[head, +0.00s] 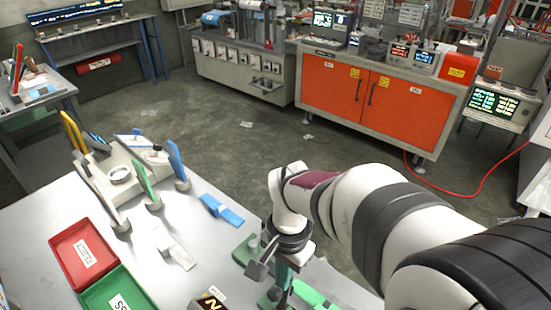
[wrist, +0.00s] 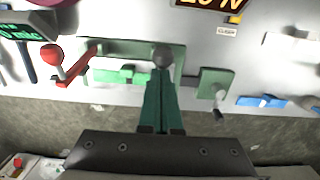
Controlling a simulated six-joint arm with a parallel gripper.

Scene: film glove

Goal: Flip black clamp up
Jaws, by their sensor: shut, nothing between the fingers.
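A dark round knob (wrist: 163,56), seemingly the end of the black clamp, shows at the fingertips in the wrist view; the rest of that clamp is hidden. It also shows low in the head view (head: 273,294). My gripper (wrist: 162,78) has its green fingers together with nothing held. The fingertips are at or just above the knob; contact cannot be told. In the head view my gripper (head: 280,284) points down at the fixture. The green fixture (wrist: 180,62) lies flat on the metal table around the knob.
A red lever with a red ball (wrist: 52,56) stands left of the fixture in the wrist view. A green block with a grey handle (wrist: 214,88) sits right. A red tray (head: 84,255), a green tray (head: 113,292) and a blue piece (head: 222,210) lie on the table.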

